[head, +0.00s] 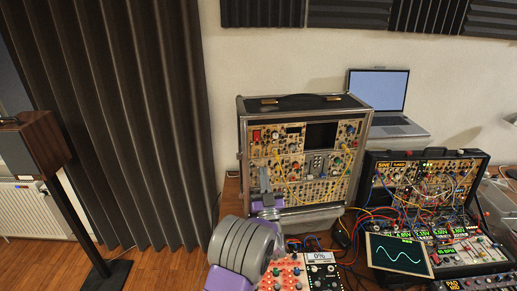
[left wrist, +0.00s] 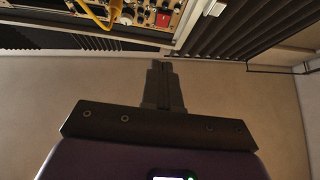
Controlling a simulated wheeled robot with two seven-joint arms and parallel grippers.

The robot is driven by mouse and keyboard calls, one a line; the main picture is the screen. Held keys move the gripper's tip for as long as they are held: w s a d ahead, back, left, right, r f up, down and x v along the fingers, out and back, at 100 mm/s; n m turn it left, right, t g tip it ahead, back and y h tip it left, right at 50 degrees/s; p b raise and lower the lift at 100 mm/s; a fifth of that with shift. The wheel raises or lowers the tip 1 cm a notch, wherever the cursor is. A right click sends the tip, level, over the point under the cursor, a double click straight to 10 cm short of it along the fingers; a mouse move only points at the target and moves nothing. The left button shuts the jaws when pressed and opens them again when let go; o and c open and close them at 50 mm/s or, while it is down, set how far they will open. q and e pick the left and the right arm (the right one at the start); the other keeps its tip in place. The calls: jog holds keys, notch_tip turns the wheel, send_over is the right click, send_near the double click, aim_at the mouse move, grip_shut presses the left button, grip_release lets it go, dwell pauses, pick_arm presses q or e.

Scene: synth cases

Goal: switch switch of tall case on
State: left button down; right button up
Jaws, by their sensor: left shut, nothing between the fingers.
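The tall case (head: 241,150) stands upright at the back of the table, its front full of beige modules, knobs and yellow cables. A red switch (head: 256,135) sits at the upper left of its front. What seems to be the same red switch shows at the top of the left wrist view (left wrist: 163,19). I cannot tell whether it is on or off. My left gripper (head: 264,172) is shut and empty, in front of the case's left part, below the red switch. Its closed fingers also show in the left wrist view (left wrist: 159,66), apart from the switch in the picture. My right gripper is out of view.
An open black case (head: 480,166) with many patch cables stands at the right, with a small screen (head: 399,254) before it. A laptop (head: 378,92) is behind. Red and black modules (head: 290,275) lie near my left arm. A speaker on a stand (head: 40,140) is far left.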

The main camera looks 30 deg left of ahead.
aim_at(257, 137)
pick_arm(q)
jog(key=shift+w+a+r+p, duration=0.25)
jog(key=shift+w+a+r, duration=0.4)
jog(key=shift+w+a, duration=0.5)
jog(key=shift+w+a+r+p, duration=0.3)
jog(key=shift+w+a+r, duration=0.5)
jog(key=shift+w, duration=0.6)
jog(key=shift+w+a+r+p, duration=0.25)
jog(key=shift+w+a+r, duration=0.3)
jog(key=shift+w+a, duration=0.65)
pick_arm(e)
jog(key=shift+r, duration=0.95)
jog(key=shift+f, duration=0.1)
